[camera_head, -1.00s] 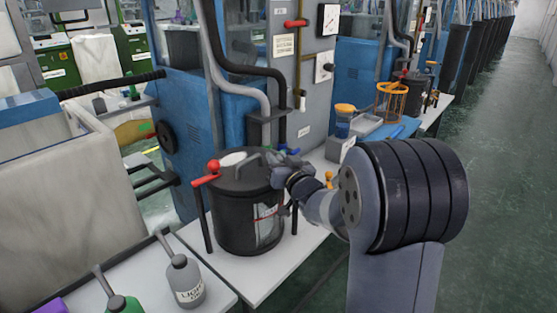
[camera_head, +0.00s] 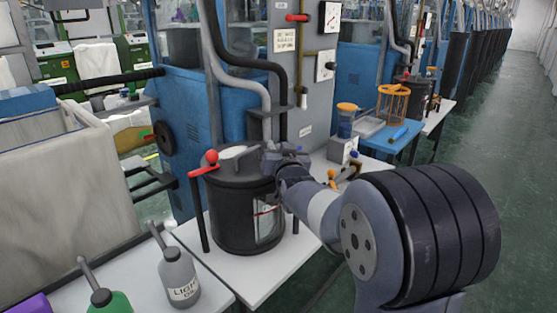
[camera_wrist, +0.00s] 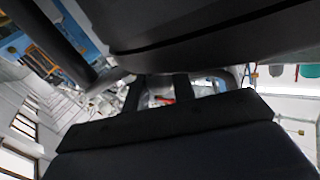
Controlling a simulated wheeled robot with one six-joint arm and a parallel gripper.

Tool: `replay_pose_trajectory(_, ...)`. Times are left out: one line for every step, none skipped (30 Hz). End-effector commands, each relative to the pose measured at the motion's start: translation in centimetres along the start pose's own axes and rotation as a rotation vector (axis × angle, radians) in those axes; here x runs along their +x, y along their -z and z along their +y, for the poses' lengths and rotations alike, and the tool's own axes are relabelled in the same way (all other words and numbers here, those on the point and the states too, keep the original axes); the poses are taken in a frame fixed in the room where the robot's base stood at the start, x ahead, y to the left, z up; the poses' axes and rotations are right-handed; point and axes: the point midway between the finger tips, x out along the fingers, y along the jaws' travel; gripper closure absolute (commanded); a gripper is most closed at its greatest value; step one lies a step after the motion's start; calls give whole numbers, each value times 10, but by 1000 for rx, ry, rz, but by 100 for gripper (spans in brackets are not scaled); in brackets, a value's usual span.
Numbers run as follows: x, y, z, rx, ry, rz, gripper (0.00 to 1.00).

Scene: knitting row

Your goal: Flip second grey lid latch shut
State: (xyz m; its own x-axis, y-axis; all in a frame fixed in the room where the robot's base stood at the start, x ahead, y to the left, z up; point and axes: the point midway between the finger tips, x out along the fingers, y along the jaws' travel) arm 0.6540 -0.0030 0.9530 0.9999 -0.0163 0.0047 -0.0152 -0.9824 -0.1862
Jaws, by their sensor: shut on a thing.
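A black round pot (camera_head: 240,215) with a flat lid (camera_head: 222,177) stands on a white table. A red lever with a red ball (camera_head: 211,157) sits at the lid's left edge. My gripper (camera_head: 272,158) is at the lid's right rear edge, shut on what appears to be the grey lid latch. My gripper hides most of that latch, so I cannot tell its angle. In the wrist view, the dark finger parts (camera_wrist: 162,88) sit close to a grey curved bar (camera_wrist: 226,76); the gripped part is not clear there.
A grey bottle (camera_head: 178,278) and a green bottle (camera_head: 108,302) stand on the front left table. Hoses (camera_head: 268,95) and a blue machine (camera_head: 180,85) rise behind the pot. An orange basket (camera_head: 393,103) stands farther right. The aisle floor (camera_head: 505,130) is clear.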

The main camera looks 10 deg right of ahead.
Motion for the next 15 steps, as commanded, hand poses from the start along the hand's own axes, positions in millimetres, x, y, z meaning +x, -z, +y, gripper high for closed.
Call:
replay_pose_trajectory(1,0,0,4,-11,8,98)
replay_pose_trajectory(1,0,0,5,-18,9,98)
replay_pose_trajectory(2,1,-1,5,-27,10,98)
replay_pose_trajectory(2,1,-1,6,-34,12,98)
replay_pose_trajectory(2,2,-1,8,-41,13,98)
replay_pose_trajectory(3,3,-1,8,-51,16,98)
replay_pose_trajectory(4,3,-1,9,-58,18,98)
replay_pose_trajectory(4,4,-2,8,-66,20,98)
replay_pose_trajectory(4,4,-2,8,-76,22,98)
replay_pose_trajectory(5,4,-2,8,-84,23,98)
replay_pose_trajectory(5,4,-2,8,-91,24,98)
replay_pose_trajectory(6,4,-1,8,-101,24,98)
replay_pose_trajectory(6,4,-1,7,-107,25,98)
replay_pose_trajectory(6,3,-1,7,-113,25,98)
replay_pose_trajectory(6,3,0,6,-120,25,98)
